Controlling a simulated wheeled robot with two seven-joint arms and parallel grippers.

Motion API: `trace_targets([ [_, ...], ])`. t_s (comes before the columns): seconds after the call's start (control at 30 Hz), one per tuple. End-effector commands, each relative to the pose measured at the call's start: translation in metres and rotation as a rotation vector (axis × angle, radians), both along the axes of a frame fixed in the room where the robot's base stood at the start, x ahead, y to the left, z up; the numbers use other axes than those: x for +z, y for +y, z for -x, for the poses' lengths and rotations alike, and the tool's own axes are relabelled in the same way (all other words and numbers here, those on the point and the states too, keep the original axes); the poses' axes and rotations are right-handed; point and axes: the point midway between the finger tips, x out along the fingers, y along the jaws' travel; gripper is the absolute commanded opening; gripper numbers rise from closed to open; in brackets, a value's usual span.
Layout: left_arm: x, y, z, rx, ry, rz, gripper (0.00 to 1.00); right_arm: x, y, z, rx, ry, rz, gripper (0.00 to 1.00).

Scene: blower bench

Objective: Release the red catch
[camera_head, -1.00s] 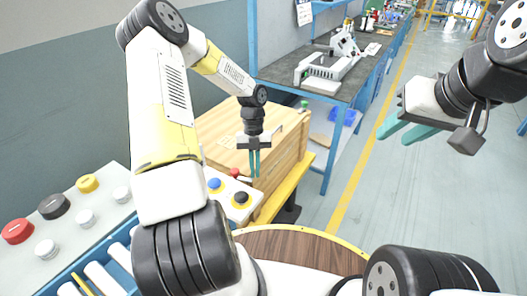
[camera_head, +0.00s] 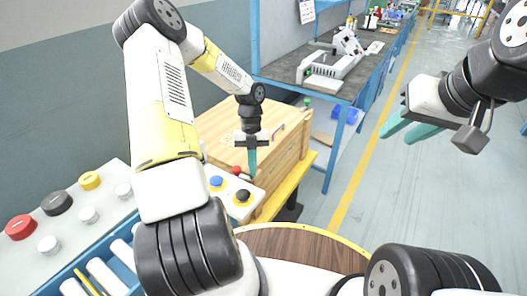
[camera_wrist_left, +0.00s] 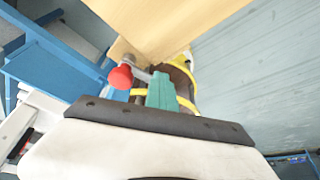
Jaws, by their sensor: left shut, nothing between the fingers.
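The red catch shows as a round red knob (camera_wrist_left: 121,77) on a short grey metal bar in the left wrist view, beside the wooden box. It is a small red spot (camera_head: 236,170) in the head view. My left gripper (camera_head: 252,170) points down at the near side of the box, just right of the knob. Its teal fingers (camera_wrist_left: 161,90) are shut together with nothing between them. I cannot tell whether they touch the catch's bar. My right gripper (camera_head: 405,128) is open and empty, out over the floor at the right.
The wooden box (camera_head: 290,150) stands on a yellow-edged stand. Its near panel has a blue button (camera_head: 216,182) and a black button (camera_head: 243,196). A button panel (camera_head: 75,228) lies at left.

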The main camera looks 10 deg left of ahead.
Motion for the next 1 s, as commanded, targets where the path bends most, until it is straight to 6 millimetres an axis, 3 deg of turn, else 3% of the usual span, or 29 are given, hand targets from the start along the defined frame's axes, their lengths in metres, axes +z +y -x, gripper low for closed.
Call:
trace_targets([
  [0.17,0.012,0.003,-0.005,0.001,-0.001,-0.002,0.0,0.0,0.0,0.0,0.0,0.0,0.0,0.36],
  [0.53,0.065,0.007,-0.026,0.0,-0.002,-0.001,0.0,0.0,0.0,0.0,0.0,0.0,0.0,0.36],
  [1.0,0.074,0.007,-0.028,0.005,-0.002,-0.004,0.0,0.0,0.0,0.0,0.0,0.0,0.0,0.36],
])
